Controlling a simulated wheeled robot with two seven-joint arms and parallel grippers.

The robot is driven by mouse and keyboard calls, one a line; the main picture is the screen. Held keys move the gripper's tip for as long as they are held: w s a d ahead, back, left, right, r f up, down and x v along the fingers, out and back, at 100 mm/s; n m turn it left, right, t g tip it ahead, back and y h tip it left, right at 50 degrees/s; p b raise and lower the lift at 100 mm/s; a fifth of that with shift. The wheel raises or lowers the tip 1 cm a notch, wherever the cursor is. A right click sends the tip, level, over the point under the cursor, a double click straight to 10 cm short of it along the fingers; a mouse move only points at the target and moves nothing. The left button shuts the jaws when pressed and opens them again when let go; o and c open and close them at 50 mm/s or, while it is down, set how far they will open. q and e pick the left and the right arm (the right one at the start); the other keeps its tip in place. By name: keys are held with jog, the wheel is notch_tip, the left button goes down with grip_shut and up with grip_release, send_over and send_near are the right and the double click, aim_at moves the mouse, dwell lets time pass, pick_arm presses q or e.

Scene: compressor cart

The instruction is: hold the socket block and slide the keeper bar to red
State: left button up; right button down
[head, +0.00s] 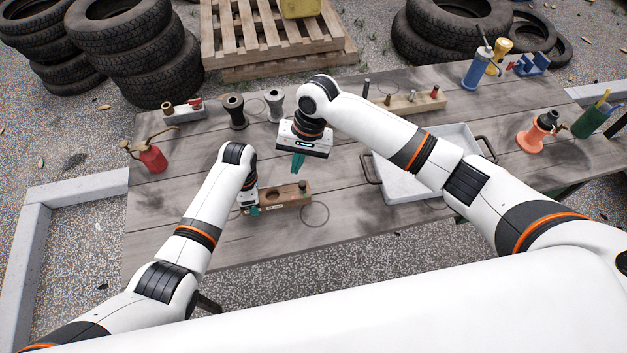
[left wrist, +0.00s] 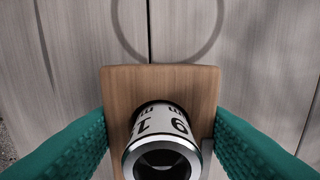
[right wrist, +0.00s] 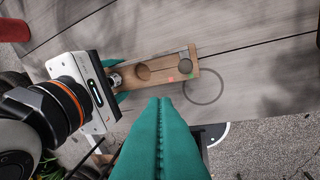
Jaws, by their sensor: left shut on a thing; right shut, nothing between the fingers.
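The socket block (head: 285,198) is a wooden block on the table. It shows in the right wrist view (right wrist: 158,75) with a round recess, a dark round piece (right wrist: 185,66) and small green and red marks near its far end. My left gripper (head: 250,198) is shut on the block's near end. In the left wrist view its teal fingers flank the block (left wrist: 160,82) and a numbered metal socket (left wrist: 162,138). My right gripper (head: 297,164) is shut and empty, above and apart from the block.
A grey tray (head: 408,186) with dark handles stands right of the block. A red oil can (head: 152,158), dark spool-like parts (head: 234,112) and a wooden rack of pegs (head: 410,102) stand behind. A thin ring mark (head: 315,214) lies beside the block on otherwise bare planks.

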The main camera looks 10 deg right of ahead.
jog(key=m+y, duration=0.1)
jog(key=m, duration=0.2)
jog(key=m+t+y, duration=0.3)
jog(key=m+y, duration=0.2)
jog(key=m, duration=1)
send_near(306, 187)
jog(key=s+d+r, duration=0.2)
jog(key=d+r, duration=0.1)
jog(key=d, duration=0.4)
jog(key=shift+w+a+f, duration=0.1)
jog(key=shift+w+f, duration=0.1)
jog(key=x, duration=0.9)
jog(key=shift+w+a+f, duration=0.15)
jog(key=shift+f, duration=0.05)
jog(key=a, duration=0.1)
jog(key=w+a, duration=0.1)
jog(key=a, duration=0.1)
jog(key=shift+a+f, duration=0.15)
jog(key=shift+f, duration=0.1)
jog(key=shift+a, duration=0.45)
